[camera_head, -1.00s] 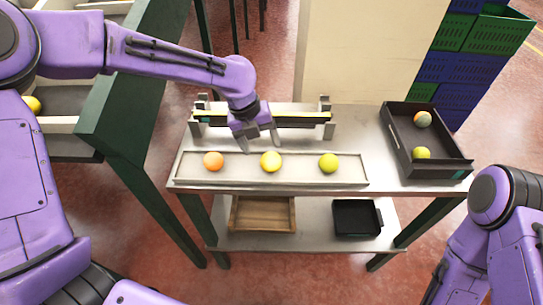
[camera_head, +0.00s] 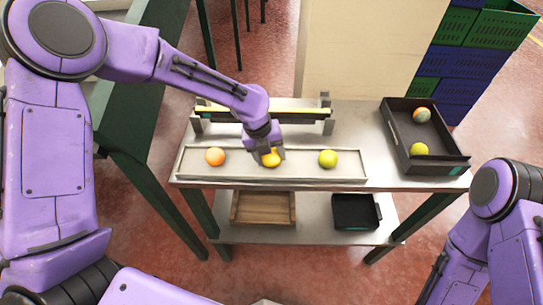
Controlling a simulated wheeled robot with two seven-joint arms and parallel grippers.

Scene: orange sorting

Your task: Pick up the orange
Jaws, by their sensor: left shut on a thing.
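Three round fruits lie in a row in a shallow pale tray (camera_head: 300,178) on the table. The left one is an orange fruit (camera_head: 215,157), the middle one a yellow-orange fruit (camera_head: 271,160), the right one a yellow-green fruit (camera_head: 328,159). My left gripper (camera_head: 270,156) is down at the middle fruit and shut on it, its fingers at the fruit's sides and hiding part of it. I cannot tell whether the fruit is clear of the tray. My right arm shows at the lower right, but its gripper is out of view.
A black tray (camera_head: 437,168) with two round fruits stands on the table's right. A rail (camera_head: 300,115) on brackets runs behind the pale tray. A wooden tray (camera_head: 263,221) and a small black bin (camera_head: 357,226) sit on the lower shelf. Stacked crates (camera_head: 462,62) stand behind right.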

